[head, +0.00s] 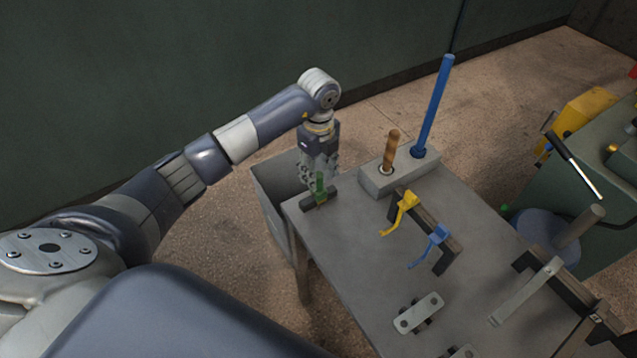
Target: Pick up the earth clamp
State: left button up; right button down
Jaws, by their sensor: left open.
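A small green piece (319,184), probably the earth clamp, stands on a dark block at the far left corner of the grey table (375,262). My left gripper (318,183) points straight down at that corner and is open. The green piece shows at its fingertips, partly overlapped by the gripper. I cannot tell whether the fingers touch it. A yellow clamp-like tool (406,203) and a blue one (437,237) hang on a dark rack right of the gripper. My right gripper is not in view.
A grey block (375,181) right of the gripper holds a wooden handle (391,148) and a tall blue rod (435,105). A grey bin (270,195) stands beside the table's left corner. A metal plate (418,313) lies near the front. The left tabletop is clear.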

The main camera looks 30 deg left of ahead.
pick_arm(q)
jog(key=shift+f, duration=1.25)
jog(key=c, duration=1.1)
jog(key=shift+o, duration=0.2)
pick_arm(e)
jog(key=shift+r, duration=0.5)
pick_arm(q)
jog(key=shift+r, duration=0.1)
